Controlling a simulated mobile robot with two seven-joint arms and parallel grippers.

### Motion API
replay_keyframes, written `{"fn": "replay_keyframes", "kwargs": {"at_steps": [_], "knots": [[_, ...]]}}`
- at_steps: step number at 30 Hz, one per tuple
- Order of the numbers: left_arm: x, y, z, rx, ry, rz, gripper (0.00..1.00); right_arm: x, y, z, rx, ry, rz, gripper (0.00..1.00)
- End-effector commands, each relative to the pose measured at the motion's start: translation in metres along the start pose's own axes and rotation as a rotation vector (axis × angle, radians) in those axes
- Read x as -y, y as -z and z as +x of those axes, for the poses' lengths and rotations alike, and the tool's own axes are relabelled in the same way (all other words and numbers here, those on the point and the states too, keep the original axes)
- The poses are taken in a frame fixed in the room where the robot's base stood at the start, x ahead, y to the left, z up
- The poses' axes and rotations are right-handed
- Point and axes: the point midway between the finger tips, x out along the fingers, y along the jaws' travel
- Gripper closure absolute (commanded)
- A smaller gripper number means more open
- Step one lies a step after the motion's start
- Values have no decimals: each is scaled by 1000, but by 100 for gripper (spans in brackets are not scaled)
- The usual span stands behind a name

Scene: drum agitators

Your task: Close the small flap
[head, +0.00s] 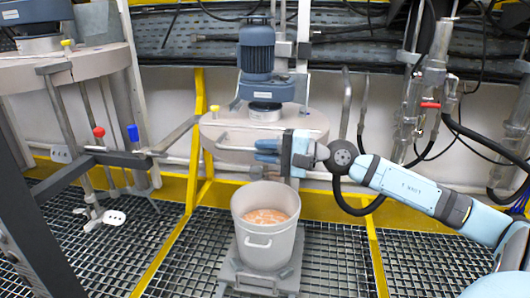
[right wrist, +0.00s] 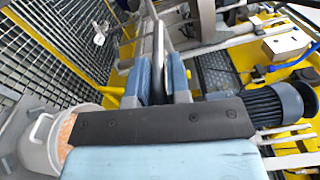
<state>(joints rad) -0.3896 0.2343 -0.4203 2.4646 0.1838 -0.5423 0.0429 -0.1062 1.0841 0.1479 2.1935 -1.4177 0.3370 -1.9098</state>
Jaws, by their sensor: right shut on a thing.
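My right gripper (head: 264,151) is at the front of the round beige drum lid (head: 222,125) under the blue motor, in the middle of the head view. Its blue fingers point left. In the head view I cannot make the flap out clearly behind the gripper. My left gripper is not in view.
A grey bucket (head: 267,238) with orange-brown contents stands on a platform below my right gripper. The blue motor (head: 257,62) rises above the lid. A yellow post (head: 196,140) and dark frame with red and blue knobs stand left. Pipes with a red handle (head: 430,105) are right.

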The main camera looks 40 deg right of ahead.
Motion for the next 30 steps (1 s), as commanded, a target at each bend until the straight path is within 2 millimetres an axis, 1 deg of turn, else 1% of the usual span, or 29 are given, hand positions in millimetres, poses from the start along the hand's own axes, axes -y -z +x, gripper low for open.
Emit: {"fn": "replay_keyframes", "kwargs": {"at_steps": [1,7,8,9,10,11,19,23,26,29,30], "knots": [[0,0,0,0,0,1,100,-5,0,0,0,-7,8,100],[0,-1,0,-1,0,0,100,-6,0,0,1,-10,10,100],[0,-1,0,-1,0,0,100,-6,0,0,1,-10,10,78],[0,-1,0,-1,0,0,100,-6,0,0,1,-10,10,69],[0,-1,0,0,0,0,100,-6,0,0,1,-10,10,62],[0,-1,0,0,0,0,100,-6,0,0,1,-9,9,61],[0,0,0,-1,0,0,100,-4,0,0,1,-6,6,61],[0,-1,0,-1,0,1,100,-4,0,-6,1,-6,7,61],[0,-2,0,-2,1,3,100,-5,0,-15,0,-5,9,61],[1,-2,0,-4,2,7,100,-5,0,-29,-1,-6,8,61],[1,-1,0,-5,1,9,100,-4,0,-37,-1,-3,12,61]]}}
